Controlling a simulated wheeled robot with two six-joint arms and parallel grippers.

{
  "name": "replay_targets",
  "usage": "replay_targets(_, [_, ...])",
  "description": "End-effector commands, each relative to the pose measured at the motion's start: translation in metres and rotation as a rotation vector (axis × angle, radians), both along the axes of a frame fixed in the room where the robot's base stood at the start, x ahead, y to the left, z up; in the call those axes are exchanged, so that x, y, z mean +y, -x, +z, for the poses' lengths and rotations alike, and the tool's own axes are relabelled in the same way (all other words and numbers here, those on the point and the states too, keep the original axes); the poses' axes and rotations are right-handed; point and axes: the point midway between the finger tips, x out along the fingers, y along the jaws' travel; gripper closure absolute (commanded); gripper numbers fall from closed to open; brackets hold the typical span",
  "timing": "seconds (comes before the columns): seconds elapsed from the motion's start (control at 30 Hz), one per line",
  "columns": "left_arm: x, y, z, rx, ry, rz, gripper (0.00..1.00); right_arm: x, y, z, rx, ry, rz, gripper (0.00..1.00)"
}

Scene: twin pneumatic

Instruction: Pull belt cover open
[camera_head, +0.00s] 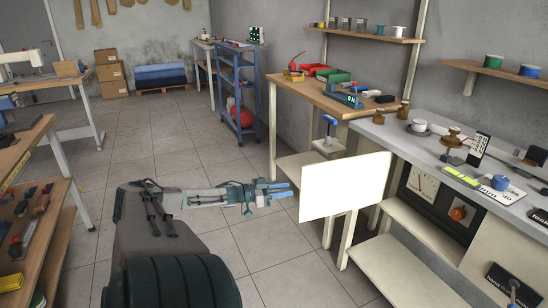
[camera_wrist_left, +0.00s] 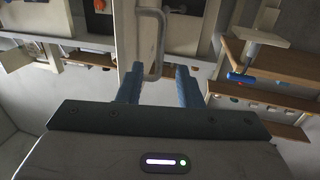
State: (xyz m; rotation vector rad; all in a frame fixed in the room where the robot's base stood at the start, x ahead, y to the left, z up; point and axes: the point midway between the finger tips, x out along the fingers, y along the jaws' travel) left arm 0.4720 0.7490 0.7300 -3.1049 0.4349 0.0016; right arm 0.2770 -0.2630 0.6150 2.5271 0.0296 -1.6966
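A plain white panel (camera_head: 345,187), which looks like the belt cover, stands upright at the front of the grey bench. In the left wrist view a metal U-shaped handle (camera_wrist_left: 163,40) shows ahead on a pale panel (camera_wrist_left: 133,30). My left gripper (camera_head: 284,190) points at the left edge of the white panel in the head view. Its blue fingers are apart in the left wrist view (camera_wrist_left: 160,72), with the handle's near end around the gap between them. I cannot tell whether they touch the handle. My right gripper is not in view.
The grey bench (camera_head: 400,133) at right holds gauges, spools and small parts. A blue-topped T-handle (camera_head: 330,120) stands behind the panel. A wooden bench (camera_head: 290,85) and a blue cart (camera_head: 228,75) are farther back. The tiled floor (camera_head: 160,150) left of the panel is clear.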

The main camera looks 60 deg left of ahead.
Motion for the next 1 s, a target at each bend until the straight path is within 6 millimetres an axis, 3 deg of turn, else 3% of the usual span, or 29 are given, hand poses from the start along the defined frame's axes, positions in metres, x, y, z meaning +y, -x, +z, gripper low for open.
replay_targets(0.07, [0.003,0.012,0.002,0.004,0.0,0.001,0.67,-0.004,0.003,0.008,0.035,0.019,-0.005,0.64])
replay_targets(0.3, [0.01,0.032,0.0,0.002,-0.001,0.001,0.67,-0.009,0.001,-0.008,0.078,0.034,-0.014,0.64])
replay_targets(1.0, [0.01,0.035,-0.005,0.007,-0.002,0.014,0.67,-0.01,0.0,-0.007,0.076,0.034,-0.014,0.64])
